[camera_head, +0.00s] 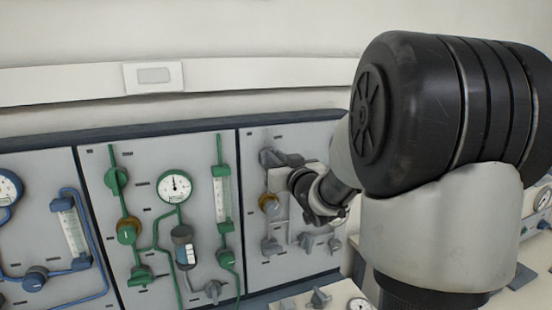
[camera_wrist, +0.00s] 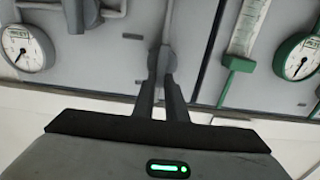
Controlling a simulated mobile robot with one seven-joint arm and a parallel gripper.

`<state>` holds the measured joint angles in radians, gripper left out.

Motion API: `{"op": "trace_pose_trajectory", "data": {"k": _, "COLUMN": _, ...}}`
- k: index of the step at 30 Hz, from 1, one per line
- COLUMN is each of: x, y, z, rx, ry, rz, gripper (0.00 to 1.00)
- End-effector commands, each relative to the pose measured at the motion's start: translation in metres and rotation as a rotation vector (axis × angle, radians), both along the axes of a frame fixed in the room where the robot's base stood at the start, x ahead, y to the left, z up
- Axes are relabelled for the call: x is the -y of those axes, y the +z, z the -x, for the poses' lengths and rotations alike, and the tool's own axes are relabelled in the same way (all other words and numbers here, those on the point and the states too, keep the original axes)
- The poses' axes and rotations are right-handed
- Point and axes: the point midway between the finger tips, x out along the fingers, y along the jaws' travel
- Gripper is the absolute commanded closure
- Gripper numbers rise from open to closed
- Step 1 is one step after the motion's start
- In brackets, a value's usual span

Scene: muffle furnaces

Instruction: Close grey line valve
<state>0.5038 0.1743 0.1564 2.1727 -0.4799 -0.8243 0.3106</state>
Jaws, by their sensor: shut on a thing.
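The grey line panel (camera_head: 306,262) stands right of the green-line panel. Its upper-left grey valve (camera_head: 268,157) is at my gripper (camera_head: 284,165), and the wrist and forearm cover much of this panel. In the wrist view, my gripper's two dark fingers (camera_wrist: 164,82) are close together on the grey valve handle (camera_wrist: 163,56), one on each side. The grey pipe (camera_wrist: 167,18) runs away from the valve in that view. The handle's exact turn angle is hard to tell.
Green valves and a gauge (camera_head: 174,187) fill the middle panel. A blue flow tube (camera_head: 71,228) is on the left panel. Grey knobs (camera_head: 271,246) sit low on the grey panel. A green flow tube (camera_wrist: 247,25) is right in the wrist view.

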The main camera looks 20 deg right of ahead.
Motion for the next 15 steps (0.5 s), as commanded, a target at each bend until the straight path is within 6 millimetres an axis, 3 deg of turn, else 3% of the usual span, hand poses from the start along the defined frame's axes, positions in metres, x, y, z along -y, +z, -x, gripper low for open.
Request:
{"op": "trace_pose_trajectory", "data": {"k": 8, "x": -0.0017, "y": -0.0034, "z": -0.0002, "rx": 0.001, "ry": 0.000, "rz": 0.059, "gripper": 1.00}}
{"op": "trace_pose_trajectory", "data": {"k": 15, "x": -0.0053, "y": -0.0062, "z": -0.0002, "rx": 0.004, "ry": 0.001, "rz": 0.219, "gripper": 1.00}}
